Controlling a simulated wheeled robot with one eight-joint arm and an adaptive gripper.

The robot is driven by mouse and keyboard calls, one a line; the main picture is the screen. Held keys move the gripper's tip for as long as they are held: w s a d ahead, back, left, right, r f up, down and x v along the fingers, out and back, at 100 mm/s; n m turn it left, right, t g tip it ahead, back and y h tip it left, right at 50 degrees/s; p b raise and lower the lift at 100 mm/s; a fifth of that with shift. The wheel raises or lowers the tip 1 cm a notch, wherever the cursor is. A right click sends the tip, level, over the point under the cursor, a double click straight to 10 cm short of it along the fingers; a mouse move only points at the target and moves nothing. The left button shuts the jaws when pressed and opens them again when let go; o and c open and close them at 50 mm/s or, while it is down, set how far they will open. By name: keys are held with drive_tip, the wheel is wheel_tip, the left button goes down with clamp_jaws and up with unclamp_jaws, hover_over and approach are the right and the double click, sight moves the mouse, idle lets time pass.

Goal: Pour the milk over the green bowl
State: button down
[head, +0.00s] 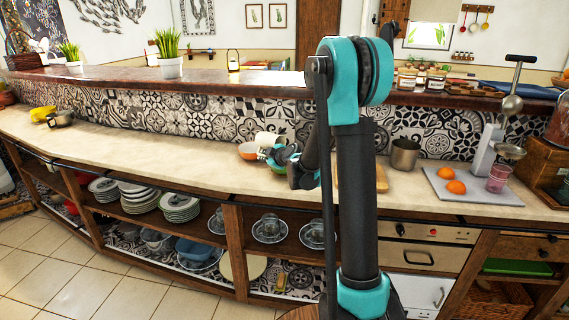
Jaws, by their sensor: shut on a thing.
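My gripper (268,154) is over the counter left of my arm column, small and partly hidden by its own links. It is shut on a white thing (268,138), which looks like the milk, held tilted just above and behind the fingers. The grip itself is too small to see clearly. A green bowl (276,169) shows as a small patch on the counter just below my gripper, mostly hidden by it. I cannot tell whether any milk is flowing.
An orange bowl (248,151) stands just left of my gripper. A cutting board (349,174), metal cup (404,154) and tray with oranges (474,190) lie to the right. The tiled ledge (190,112) rises behind.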

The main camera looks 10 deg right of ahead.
drive_tip(key=shift+w+f+t, duration=0.1)
drive_tip(key=shift+f+t, duration=0.25)
drive_tip(key=shift+t, duration=0.15)
drive_tip(key=shift+r+t+y+p, duration=0.15)
drive_tip(key=shift+t+y+p, duration=0.4)
drive_tip(key=shift+p, duration=0.2)
idle(0.4)
